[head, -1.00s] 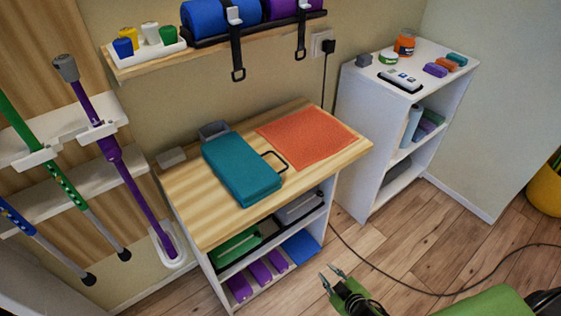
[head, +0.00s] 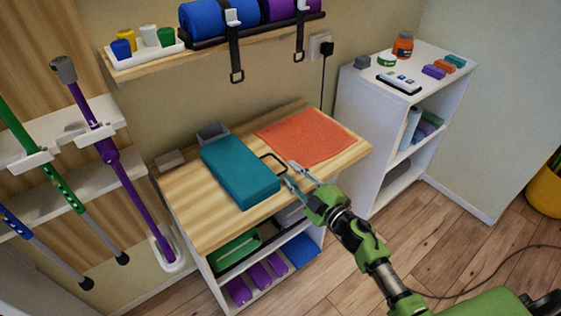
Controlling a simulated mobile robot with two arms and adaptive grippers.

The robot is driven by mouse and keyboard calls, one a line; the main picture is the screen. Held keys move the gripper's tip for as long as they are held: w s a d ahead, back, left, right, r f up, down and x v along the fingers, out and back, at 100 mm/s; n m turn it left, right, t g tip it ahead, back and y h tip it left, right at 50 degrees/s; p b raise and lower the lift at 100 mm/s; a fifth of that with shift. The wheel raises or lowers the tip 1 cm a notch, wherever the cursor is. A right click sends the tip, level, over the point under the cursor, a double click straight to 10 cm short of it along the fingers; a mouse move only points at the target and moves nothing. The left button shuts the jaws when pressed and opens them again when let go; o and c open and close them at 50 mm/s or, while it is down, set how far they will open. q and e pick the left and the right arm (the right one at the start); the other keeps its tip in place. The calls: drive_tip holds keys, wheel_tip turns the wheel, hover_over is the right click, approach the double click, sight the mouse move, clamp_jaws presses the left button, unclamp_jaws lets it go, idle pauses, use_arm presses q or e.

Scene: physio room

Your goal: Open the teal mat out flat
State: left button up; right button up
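The teal mat (head: 238,172) lies folded into a thick block on the wooden bench top (head: 215,226). A dark wire handle (head: 273,160) sticks out at its right side. My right gripper (head: 294,176) is at the bench's front edge, just right of the mat and by the handle. Its two fingers are apart, pointing towards the handle; I see nothing held between them. Whether a finger touches the handle I cannot tell. My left gripper is not in view.
An orange cloth (head: 308,136) lies flat to the right of the mat. A grey container (head: 213,132) and a small block (head: 170,160) stand behind it. The bench's front left is bare. A white shelf unit (head: 375,130) stands at the right.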

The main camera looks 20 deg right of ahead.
drive_tip(key=x, duration=0.5)
drive_tip(key=shift+w+a, duration=0.15)
drive_tip(key=shift+w, duration=0.2)
